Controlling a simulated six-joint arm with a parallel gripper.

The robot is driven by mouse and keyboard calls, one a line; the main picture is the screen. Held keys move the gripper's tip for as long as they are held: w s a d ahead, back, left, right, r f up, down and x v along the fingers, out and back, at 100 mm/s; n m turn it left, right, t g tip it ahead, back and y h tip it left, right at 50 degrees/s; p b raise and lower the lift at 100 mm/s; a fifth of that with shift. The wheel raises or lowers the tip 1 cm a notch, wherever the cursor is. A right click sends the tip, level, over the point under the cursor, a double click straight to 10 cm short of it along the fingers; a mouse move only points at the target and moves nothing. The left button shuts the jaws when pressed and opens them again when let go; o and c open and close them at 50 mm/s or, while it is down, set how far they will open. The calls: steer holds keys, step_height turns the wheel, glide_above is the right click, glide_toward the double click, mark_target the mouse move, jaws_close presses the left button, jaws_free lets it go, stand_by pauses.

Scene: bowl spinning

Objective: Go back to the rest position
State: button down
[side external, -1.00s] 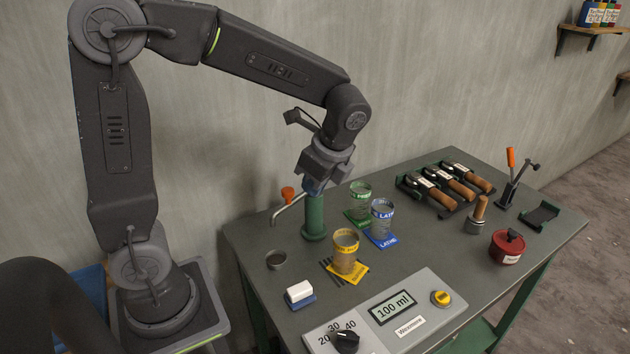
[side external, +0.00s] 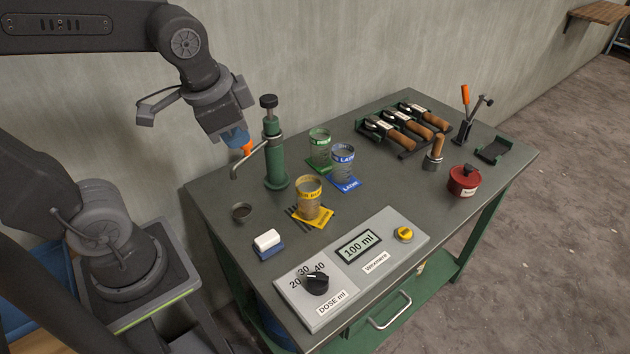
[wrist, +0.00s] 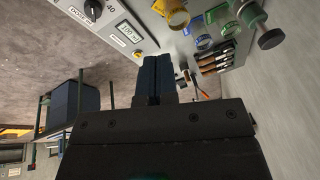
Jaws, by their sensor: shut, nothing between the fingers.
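My gripper (side external: 238,138) is above the left back edge of the table in the side view, pointing down. Its blue fingers are close together and hold nothing. They also show shut in the wrist view (wrist: 158,78). The green pump (side external: 275,158) with a dark knob on top stands upright just right of the gripper. An orange piece (side external: 247,149) shows by the fingertips, near the pump's spout; I cannot tell if they touch.
Open space lies left of the table, above my base.

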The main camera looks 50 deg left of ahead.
steer(key=s+n+t, duration=0.1)
steer(key=s+d+n+t, duration=0.1)
steer(key=n, duration=0.1)
steer(key=shift+s+d+r+h, duration=0.1)
steer(key=shift+s+r+h, duration=0.1)
steer(key=shift+s+h, duration=0.2)
